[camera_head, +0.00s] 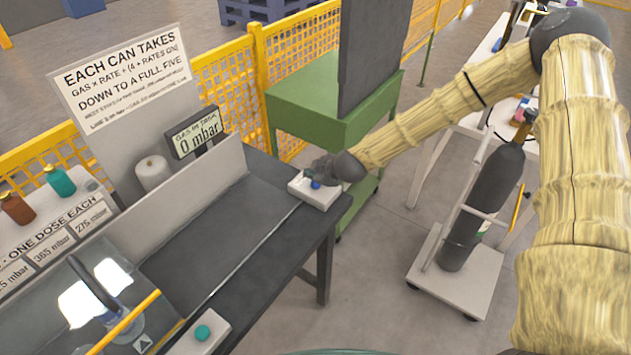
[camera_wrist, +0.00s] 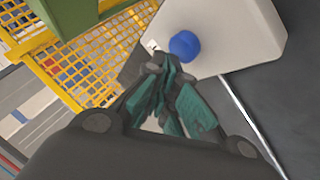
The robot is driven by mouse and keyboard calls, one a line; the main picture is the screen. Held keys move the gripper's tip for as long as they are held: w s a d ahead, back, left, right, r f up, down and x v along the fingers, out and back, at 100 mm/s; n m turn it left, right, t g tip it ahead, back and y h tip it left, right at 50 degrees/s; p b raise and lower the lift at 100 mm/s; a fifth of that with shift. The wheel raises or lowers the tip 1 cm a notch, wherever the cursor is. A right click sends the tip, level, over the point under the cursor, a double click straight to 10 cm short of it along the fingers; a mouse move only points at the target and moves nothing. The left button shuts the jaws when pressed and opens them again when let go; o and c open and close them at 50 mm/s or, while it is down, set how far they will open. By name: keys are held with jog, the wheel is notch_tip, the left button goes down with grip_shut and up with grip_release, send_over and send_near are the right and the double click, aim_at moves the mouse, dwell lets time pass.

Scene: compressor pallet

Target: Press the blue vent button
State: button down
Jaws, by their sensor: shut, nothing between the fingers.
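The blue vent button (camera_wrist: 184,45) is a round blue knob on a white box (camera_wrist: 235,28) in the wrist view. In the head view the white box (camera_head: 320,194) sits at the far right corner of the dark bench, and the blue button (camera_head: 316,184) shows on its top. My gripper (camera_wrist: 165,66) is shut and empty, with dark linkages and teal finger pads. Its tips are right beside the button in the wrist view; I cannot tell whether they touch it. In the head view my gripper (camera_head: 322,172) is just above the box, partly covering it.
A teal button (camera_head: 202,332) on another white box is at the bench's near end. A display (camera_head: 195,133) reads 0 mbar. A green cabinet (camera_head: 320,110) and yellow mesh fence (camera_head: 222,85) stand behind. A gas cylinder on a trolley (camera_head: 478,210) stands right. The bench middle is clear.

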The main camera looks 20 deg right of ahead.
aim_at(313, 184)
jog(key=shift+r, duration=0.25)
jog(key=shift+r+p, duration=1.8)
jog(key=shift+r, duration=0.7)
